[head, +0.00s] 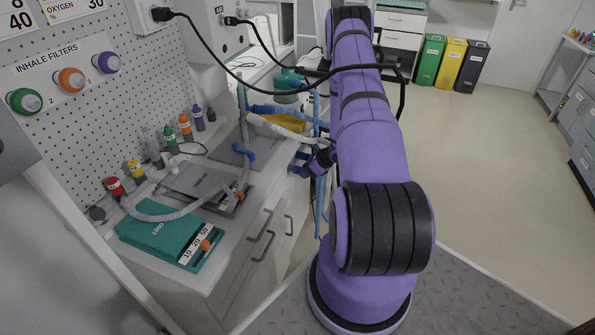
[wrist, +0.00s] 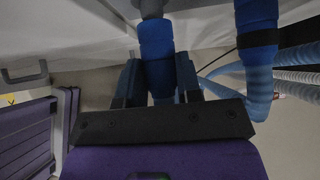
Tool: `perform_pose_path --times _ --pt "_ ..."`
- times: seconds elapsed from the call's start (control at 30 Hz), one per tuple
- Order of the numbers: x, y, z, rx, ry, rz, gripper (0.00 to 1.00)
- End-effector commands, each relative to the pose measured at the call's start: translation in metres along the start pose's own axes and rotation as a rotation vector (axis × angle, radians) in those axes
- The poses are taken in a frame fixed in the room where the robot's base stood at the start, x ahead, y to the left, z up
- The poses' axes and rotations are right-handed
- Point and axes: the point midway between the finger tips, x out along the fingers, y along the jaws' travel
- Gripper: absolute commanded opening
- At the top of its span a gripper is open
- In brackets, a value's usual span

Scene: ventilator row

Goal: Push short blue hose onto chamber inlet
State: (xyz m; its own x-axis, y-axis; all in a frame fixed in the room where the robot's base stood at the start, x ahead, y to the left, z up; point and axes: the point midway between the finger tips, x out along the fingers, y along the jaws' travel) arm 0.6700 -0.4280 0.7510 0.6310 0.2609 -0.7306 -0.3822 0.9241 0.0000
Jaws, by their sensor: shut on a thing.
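In the wrist view my gripper (wrist: 158,64) is shut on a blue hose piece (wrist: 157,40), with one blue finger on each side of it. The upper end of this blue piece meets a grey tubular part (wrist: 152,8) at the picture's top edge. I cannot tell how far one is over the other, or whether the grey part is the chamber inlet. In the head view my gripper (head: 320,161) is beside the counter's far front edge, partly hidden by my arm. The held hose is not clearly distinguishable there. A teal-topped unit (head: 287,80) stands behind.
A thick blue tube with an elbow (wrist: 257,45) hangs just right of my gripper, with pale corrugated hoses (wrist: 298,75) beyond. A teal test lung (head: 165,233) lies nearer. The floor (head: 490,160) at right is clear.

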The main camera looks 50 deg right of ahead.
Motion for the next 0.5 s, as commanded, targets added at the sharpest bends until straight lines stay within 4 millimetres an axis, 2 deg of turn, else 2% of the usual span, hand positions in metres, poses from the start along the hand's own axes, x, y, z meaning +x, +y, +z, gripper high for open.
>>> perform_pose_path --times 0.5 --pt "-0.013 0.0 -0.014 0.0 0.001 0.0 0.0"
